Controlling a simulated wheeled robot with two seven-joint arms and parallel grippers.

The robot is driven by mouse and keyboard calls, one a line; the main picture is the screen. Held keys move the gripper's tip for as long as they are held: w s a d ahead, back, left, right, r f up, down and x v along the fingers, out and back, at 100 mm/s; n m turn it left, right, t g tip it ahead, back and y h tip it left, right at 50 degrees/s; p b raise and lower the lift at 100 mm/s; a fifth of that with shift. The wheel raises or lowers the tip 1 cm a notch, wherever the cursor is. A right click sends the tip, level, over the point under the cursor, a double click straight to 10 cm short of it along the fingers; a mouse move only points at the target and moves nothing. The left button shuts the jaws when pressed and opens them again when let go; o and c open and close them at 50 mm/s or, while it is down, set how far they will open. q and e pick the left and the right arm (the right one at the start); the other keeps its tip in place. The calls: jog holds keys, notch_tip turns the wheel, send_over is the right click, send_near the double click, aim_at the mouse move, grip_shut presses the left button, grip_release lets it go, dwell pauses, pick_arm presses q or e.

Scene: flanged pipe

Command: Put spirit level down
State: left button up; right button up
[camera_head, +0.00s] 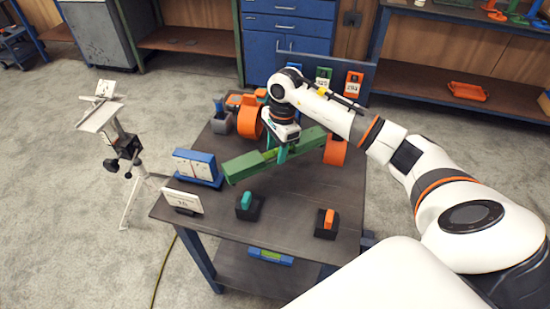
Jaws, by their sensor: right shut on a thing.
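The spirit level, a long green bar (243,167) with a lighter green patch near its middle, lies slantwise over the workbench top (290,193). My right gripper (282,155) reaches down from above, and its teal fingers are shut on the bar near its middle. The fingers and wrist hide part of the bar. I cannot tell whether its underside touches the bench or anything else. My left gripper is not in view.
Near the front stand a dark holder with a teal item (246,203), one with an orange item (327,222), a white card (182,201) and a blue-framed display (197,167). A tripod stand (122,145) is at left. The bench's front middle is clear.

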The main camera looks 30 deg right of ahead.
jog(key=shift+f, duration=0.8)
notch_tip(320, 180, down, 4)
jog(key=shift+r+p, duration=0.15)
jog(key=shift+p, duration=0.25)
jog(key=shift+f, duration=0.2)
jog(key=o, duration=1.3)
jog(key=shift+r, duration=0.1)
